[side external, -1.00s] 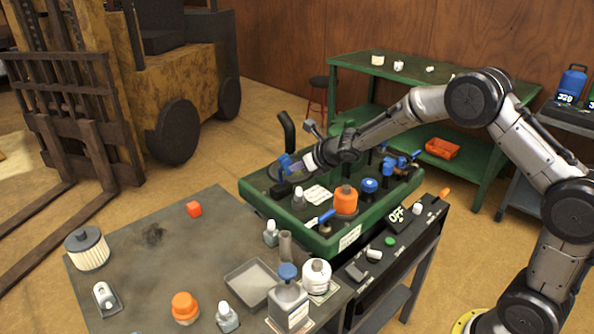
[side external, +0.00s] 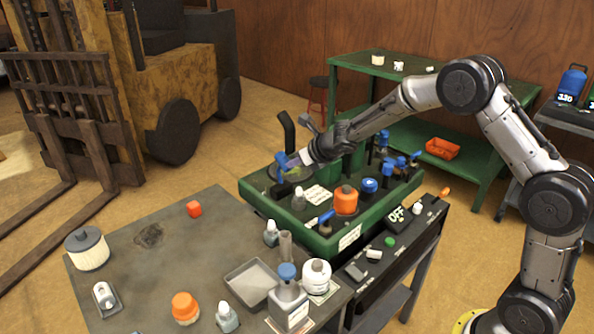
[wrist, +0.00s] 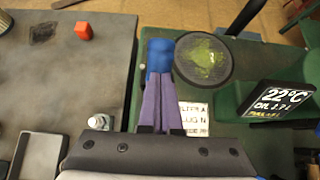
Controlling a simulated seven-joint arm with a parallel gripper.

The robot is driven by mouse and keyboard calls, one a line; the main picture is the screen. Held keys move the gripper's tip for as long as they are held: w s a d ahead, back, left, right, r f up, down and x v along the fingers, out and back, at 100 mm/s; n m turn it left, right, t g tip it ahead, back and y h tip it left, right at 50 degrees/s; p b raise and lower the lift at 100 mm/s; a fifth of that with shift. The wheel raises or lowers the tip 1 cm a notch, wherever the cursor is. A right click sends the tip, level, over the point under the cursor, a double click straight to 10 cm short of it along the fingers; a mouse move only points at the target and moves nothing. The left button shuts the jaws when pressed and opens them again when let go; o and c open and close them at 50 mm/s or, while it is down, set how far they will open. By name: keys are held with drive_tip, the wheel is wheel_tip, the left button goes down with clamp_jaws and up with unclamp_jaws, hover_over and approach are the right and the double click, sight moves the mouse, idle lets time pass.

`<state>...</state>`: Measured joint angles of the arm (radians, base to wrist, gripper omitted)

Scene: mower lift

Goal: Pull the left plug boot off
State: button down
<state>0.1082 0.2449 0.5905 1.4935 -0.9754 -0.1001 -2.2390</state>
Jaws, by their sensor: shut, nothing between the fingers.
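Several blue-topped parts (side external: 388,169) stand at the bench's right end, apart from my gripper.
The green bench (side external: 256,197) holds an orange-capped container (side external: 345,200) and a white label (side external: 318,194). A display reading 22°C (wrist: 279,101) stands right in the wrist view. A grey table (side external: 135,285) at front left holds bottles, a tray (side external: 250,281) and a red cube (side external: 194,208).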

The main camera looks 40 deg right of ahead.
sight(285, 156)
drive_tip(key=shift+w+r, duration=0.1)
drive_tip(key=shift+w, duration=0.15)
drive_tip(key=shift+w+r, duration=0.2)
drive_tip(key=shift+w, duration=0.35)
drive_tip(key=shift+w+r, duration=0.15)
drive_tip(key=shift+w, duration=0.5)
drive_tip(key=shift+r, duration=0.1)
